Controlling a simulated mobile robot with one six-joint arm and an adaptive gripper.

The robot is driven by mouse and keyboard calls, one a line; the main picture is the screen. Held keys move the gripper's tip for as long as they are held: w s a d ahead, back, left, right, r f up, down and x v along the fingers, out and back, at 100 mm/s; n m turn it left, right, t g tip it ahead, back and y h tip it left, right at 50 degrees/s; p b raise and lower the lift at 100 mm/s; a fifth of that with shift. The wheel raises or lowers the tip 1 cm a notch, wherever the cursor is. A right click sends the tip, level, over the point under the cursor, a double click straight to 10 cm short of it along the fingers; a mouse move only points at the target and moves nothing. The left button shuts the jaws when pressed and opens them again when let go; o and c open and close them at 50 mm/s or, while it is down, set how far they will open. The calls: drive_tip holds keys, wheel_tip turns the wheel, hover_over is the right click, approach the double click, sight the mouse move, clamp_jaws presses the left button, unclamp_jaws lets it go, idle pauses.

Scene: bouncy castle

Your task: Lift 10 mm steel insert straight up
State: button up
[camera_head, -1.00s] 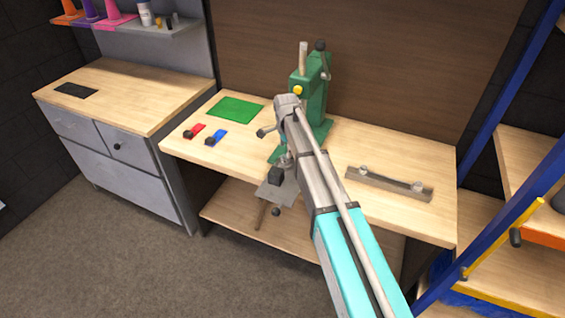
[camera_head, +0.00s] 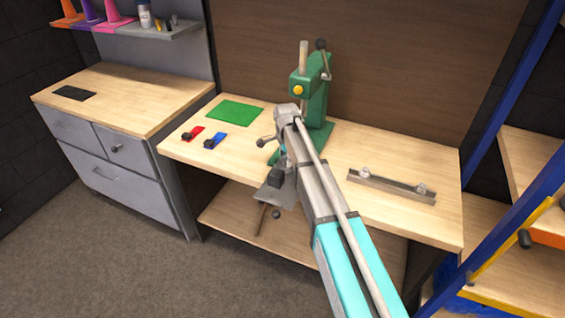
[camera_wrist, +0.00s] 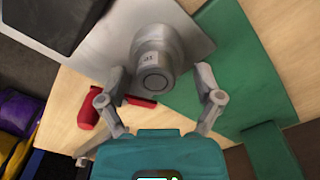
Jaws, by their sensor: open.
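A grey stepped steel cylinder (camera_wrist: 153,52) with a small dark marking, which looks like the 10 mm steel insert, shows in the wrist view. My gripper (camera_wrist: 160,70) is open, with one finger on each side of the cylinder's near end. I see gaps beside the cylinder and cannot tell whether either fingertip touches it. In the head view I cannot make out the insert or the fingertips beside my arm.
The green press (camera_head: 312,95) stands on the wooden bench (camera_head: 400,225) behind my arm. A grey plate (camera_head: 270,194) with a dark block is at the bench's front edge. Red (camera_head: 195,133) and blue (camera_head: 216,140) pieces lie left. A metal bar (camera_head: 390,187) lies right.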

sight(285, 157)
clamp_jaws()
idle(0.4)
drive_tip(key=shift+r, duration=0.2)
wheel_tip(285, 157, up, 3)
drive_tip(key=p, duration=0.3)
drive_tip(key=s+d+r+p, duration=0.4)
drive_tip(key=s+r+p, duration=0.5)
drive_tip(key=s, duration=0.4)
drive_tip(key=shift+s+d+r+p, duration=0.2)
drive_tip(key=shift+r+p, duration=0.1)
drive_tip(key=shift+p, duration=0.2)
